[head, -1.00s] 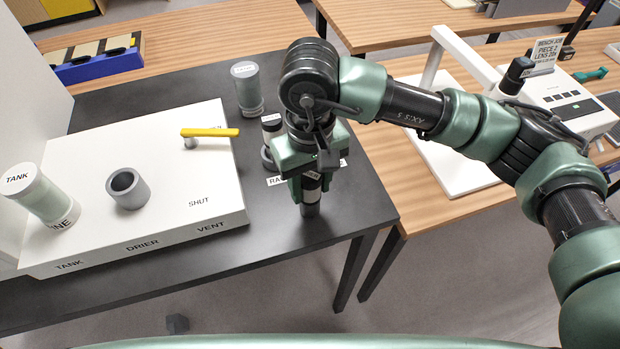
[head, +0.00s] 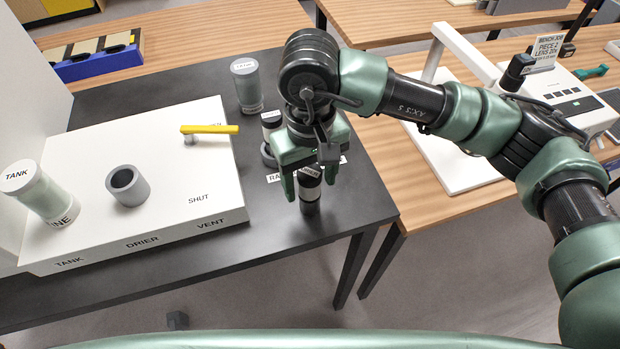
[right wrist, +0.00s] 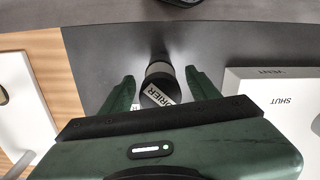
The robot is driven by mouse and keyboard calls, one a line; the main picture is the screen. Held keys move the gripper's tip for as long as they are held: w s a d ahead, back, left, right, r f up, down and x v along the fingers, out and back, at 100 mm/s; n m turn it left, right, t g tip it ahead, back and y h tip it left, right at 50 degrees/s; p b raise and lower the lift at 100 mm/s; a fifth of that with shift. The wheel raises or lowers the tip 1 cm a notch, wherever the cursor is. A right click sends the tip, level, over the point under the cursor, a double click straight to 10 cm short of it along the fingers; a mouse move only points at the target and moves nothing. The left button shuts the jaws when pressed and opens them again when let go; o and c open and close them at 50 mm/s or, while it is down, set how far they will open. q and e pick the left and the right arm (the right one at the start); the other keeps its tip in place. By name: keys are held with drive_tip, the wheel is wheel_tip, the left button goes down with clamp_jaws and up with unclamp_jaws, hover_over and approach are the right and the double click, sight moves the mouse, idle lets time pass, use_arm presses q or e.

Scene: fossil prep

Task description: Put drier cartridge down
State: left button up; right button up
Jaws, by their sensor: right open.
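The drier cartridge (head: 310,188) is a dark cylinder with a pale band. It stands upright on the black table (head: 290,228) near the front right edge. In the right wrist view the cartridge (right wrist: 159,82) shows a white "DRIER" label on its top and lies between the two fingers. My right gripper (head: 310,190) is open around it, with a finger on each side and a gap to each in the wrist view (right wrist: 154,86). My left gripper is in no view.
A white panel (head: 150,215) with a yellow lever (head: 210,129), a grey ring socket (head: 128,186) and a tank canister (head: 40,192) fills the left. Another canister (head: 247,86) and a dark-capped cylinder (head: 271,124) stand behind the gripper. Bare table lies in front of the panel's right end.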

wheel_tip(320, 180, up, 10)
drive_tip(key=b, duration=0.3)
drive_tip(key=shift+b, duration=0.3)
drive_tip(key=shift+r, duration=0.75)
